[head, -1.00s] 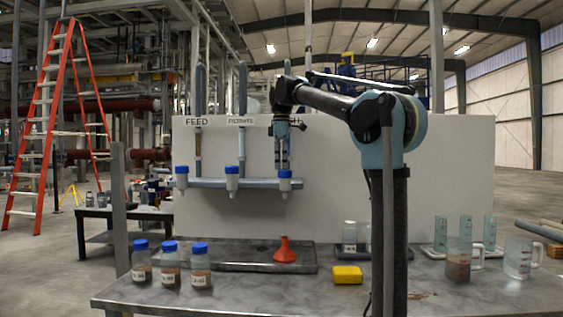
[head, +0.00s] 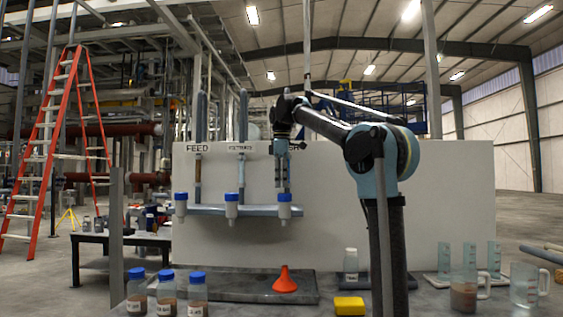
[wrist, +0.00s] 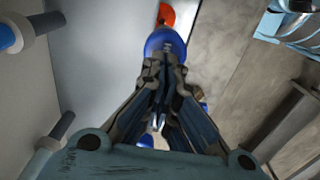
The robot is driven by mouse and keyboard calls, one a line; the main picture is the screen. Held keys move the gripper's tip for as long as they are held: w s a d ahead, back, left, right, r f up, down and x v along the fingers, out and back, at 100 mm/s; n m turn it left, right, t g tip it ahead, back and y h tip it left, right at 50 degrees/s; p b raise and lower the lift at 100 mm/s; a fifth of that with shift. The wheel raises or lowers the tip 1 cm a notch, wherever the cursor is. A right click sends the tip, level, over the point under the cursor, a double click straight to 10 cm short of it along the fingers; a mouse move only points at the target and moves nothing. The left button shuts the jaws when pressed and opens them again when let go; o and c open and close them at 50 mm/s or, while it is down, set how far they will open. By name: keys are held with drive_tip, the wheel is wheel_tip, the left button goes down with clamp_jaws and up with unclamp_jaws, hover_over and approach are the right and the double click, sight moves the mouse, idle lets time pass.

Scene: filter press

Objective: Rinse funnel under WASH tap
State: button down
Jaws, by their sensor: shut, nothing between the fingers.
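The orange funnel (head: 285,281) sits wide end down on the grey tray below the taps. Its orange edge also shows at the top of the wrist view (wrist: 178,12). The WASH tap, with a blue and white lower end (head: 284,210), is at the right of the tap row; my arm hides part of its label and pipe. My gripper (head: 283,187) points down in front of this tap, just above its blue part. In the wrist view my gripper (wrist: 163,72) is shut and empty, its tips close to a round blue part (wrist: 165,42). Contact cannot be told.
The FEED tap (head: 180,204) and the FILTRATE tap (head: 231,205) hang to the left on the same rail (head: 210,210). Blue-capped bottles (head: 166,290) stand front left. A yellow sponge (head: 349,306) lies right of the tray (head: 235,287). Beakers (head: 464,290) stand at the right.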

wheel_tip(320, 180, up, 11)
drive_tip(key=shift+f, duration=0.2)
idle(0.3)
idle(0.5)
